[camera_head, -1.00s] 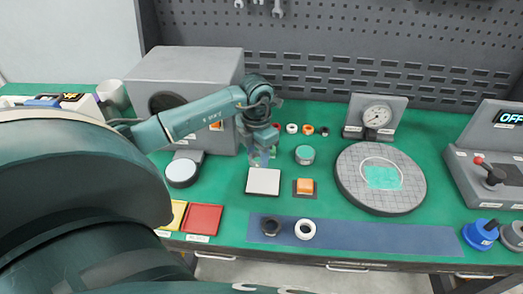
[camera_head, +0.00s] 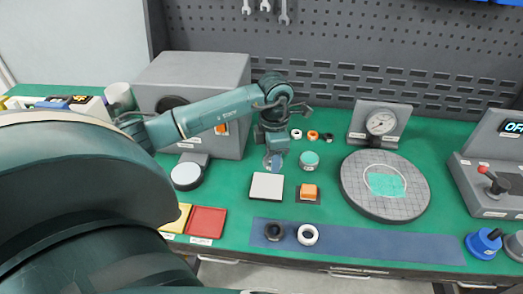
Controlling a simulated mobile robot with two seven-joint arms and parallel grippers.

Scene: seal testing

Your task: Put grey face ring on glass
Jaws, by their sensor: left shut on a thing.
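The pale square plate is bare and may be the glass, but I cannot be sure. A dark ring (camera_head: 274,231) and a white ring (camera_head: 308,235) lie side by side on a blue strip (camera_head: 390,240) at the front. My right gripper is not in view.
A teal-topped round jar (camera_head: 309,159) stands close right of the gripper. Small rings (camera_head: 312,135) lie behind it. A grey box (camera_head: 195,75) stands behind my arm.

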